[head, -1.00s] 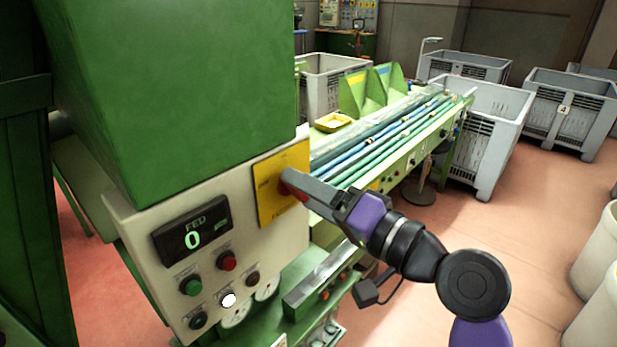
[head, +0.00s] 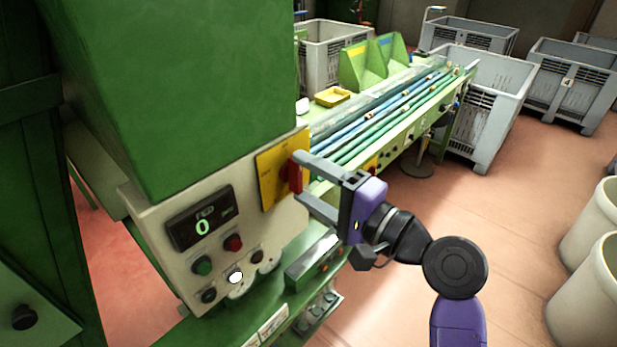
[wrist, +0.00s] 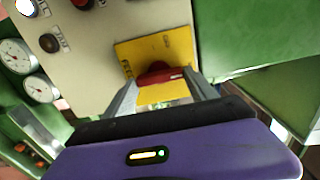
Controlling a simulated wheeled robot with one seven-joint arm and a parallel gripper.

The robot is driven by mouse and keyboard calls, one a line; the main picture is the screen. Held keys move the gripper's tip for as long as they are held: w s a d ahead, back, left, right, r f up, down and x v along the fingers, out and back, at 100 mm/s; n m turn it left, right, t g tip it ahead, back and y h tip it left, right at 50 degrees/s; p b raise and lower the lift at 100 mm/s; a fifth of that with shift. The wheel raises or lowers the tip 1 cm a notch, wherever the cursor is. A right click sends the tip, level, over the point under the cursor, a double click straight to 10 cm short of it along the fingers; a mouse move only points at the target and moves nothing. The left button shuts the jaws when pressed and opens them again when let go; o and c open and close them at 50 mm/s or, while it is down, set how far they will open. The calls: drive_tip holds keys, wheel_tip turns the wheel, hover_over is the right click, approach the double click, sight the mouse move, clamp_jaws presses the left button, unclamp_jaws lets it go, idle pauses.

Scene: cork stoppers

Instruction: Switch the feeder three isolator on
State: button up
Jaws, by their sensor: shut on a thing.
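The isolator is a red rotary handle (head: 294,178) on a yellow plate (head: 268,180), on the right part of the cream control panel. In the head view the handle stands about upright. My gripper (head: 299,179) is shut on it, one finger above and one below. In the wrist view the red handle (wrist: 157,72) sits between the two fingers (wrist: 161,90), in front of the yellow plate (wrist: 150,48). The plate's lettering is too small to read surely, and the fingers partly hide the handle.
The cream panel (head: 160,210) carries a display (head: 203,217) showing 0, a green button (head: 202,265), a red button (head: 233,243), a lit white lamp (head: 235,277) and dark knobs. A green bench with rods (head: 400,120) stands behind my gripper. Grey crates (head: 565,85) stand at the back right.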

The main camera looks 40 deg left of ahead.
drive_tip(key=shift+w+d, duration=0.1)
drive_tip(key=o, duration=1.4)
drive_tip(key=shift+c, duration=0.2)
drive_tip(key=d+b, duration=0.2)
drive_tip(key=d, duration=0.5)
drive_tip(key=shift+s+d+b, duration=0.3)
drive_tip(key=shift+s+d, duration=0.05)
